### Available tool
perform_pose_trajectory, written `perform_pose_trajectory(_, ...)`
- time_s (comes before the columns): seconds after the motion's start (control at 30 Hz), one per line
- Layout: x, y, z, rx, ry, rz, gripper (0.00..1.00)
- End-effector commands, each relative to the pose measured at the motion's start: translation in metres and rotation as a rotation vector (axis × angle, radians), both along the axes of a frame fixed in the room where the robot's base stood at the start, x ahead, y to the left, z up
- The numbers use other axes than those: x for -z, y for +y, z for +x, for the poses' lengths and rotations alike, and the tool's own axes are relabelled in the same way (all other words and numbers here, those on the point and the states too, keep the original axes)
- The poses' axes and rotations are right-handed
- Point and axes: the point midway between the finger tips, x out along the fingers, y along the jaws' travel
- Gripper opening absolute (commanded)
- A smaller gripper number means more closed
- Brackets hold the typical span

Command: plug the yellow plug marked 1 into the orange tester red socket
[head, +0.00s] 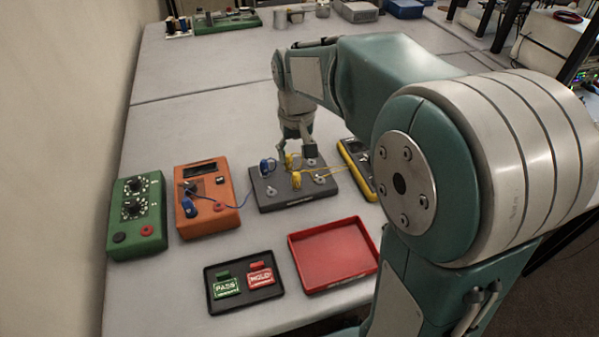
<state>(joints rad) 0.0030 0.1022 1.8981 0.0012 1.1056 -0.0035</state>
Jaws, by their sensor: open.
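The orange tester (234,190) stands left of centre on the grey table. A blue plug (188,208) sits at its front left, with a blue lead running to another blue plug (267,168) on the dark grey block (267,203). A small red spot on the tester's front right looks like the red socket (219,206). Two yellow plugs stand on the block, a front one (296,180) and a rear one (289,160); their number marks are too small to read. My gripper (308,156) is open above the block's rear, close to the yellow plugs; contact cannot be told.
A green box (151,215) with two knobs stands left of the tester. A yellow meter (352,172) is right of the block, partly behind my arm. In front are a black tray (233,308) with PASS and HOLD tags and an empty red tray (330,255).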

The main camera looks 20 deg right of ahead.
Motion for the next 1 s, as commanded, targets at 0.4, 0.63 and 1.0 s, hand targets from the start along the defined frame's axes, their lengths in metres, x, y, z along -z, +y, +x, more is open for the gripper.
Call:
perform_pose_trajectory(0.4,0.013,0.002,0.015,0.000,0.036,-0.002,0.69)
perform_pose_trajectory(0.63,0.017,0.001,0.015,0.000,0.038,-0.001,0.69)
perform_pose_trajectory(1.0,0.061,0.001,0.014,0.000,0.039,-0.001,0.69)
